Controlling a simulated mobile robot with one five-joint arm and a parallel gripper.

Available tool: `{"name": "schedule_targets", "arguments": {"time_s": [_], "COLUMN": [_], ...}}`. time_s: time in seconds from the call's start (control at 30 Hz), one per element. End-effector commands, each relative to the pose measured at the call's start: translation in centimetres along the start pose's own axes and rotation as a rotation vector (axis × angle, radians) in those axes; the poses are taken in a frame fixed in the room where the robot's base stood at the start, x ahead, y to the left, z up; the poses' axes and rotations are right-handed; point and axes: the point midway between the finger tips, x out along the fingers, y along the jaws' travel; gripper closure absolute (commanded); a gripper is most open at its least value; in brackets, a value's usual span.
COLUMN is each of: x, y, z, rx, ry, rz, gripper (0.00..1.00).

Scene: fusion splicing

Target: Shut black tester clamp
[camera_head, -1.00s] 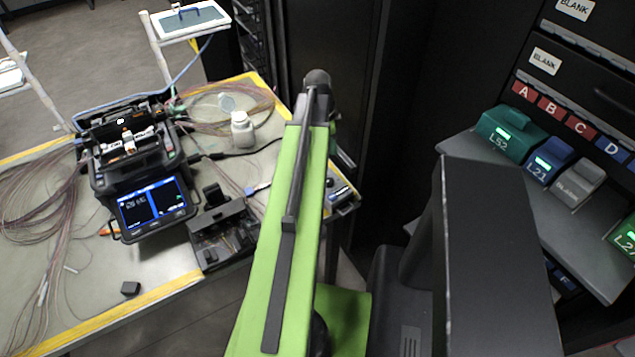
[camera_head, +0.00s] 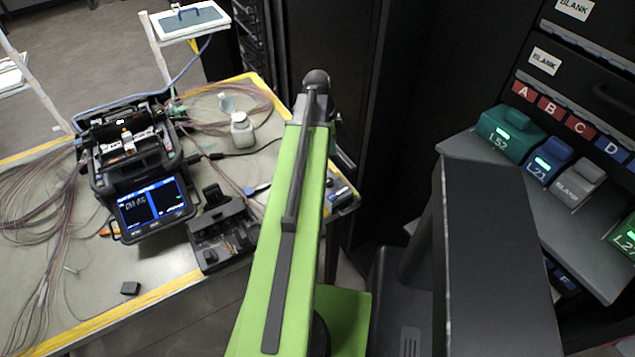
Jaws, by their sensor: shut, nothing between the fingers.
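A black device (camera_head: 341,194) with a blue part lies at the table's right end, partly hidden behind my green arm. It may be the tester; its clamp cannot be made out. Another black device (camera_head: 222,238) with a raised back part sits at the table's front edge, left of my arm. I cannot tell for sure which of the two carries the tester clamp. My arm reaches up and away between these devices. Dark parts of my arm show at its right side, but the fingers of my gripper are hidden behind it.
A black fusion splicer (camera_head: 150,205) with a lit screen stands on the table (camera_head: 165,290). Loose fibres spread at left. A white bottle (camera_head: 242,132) stands behind. Coloured labelled boxes (camera_head: 510,134) stand on a shelf at right.

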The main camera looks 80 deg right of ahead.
Motion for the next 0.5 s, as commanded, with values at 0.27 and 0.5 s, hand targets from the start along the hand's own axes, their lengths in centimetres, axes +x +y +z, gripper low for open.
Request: {"name": "schedule_targets", "arguments": {"time_s": [0.27,0.5], "x": [0.00,0.82], "y": [0.00,0.01], "z": [0.03,0.24], "rx": [0.000,-0.001], "ry": [0.000,-0.001], "rz": [0.000,0.000], "gripper": [1.00,1.00]}}
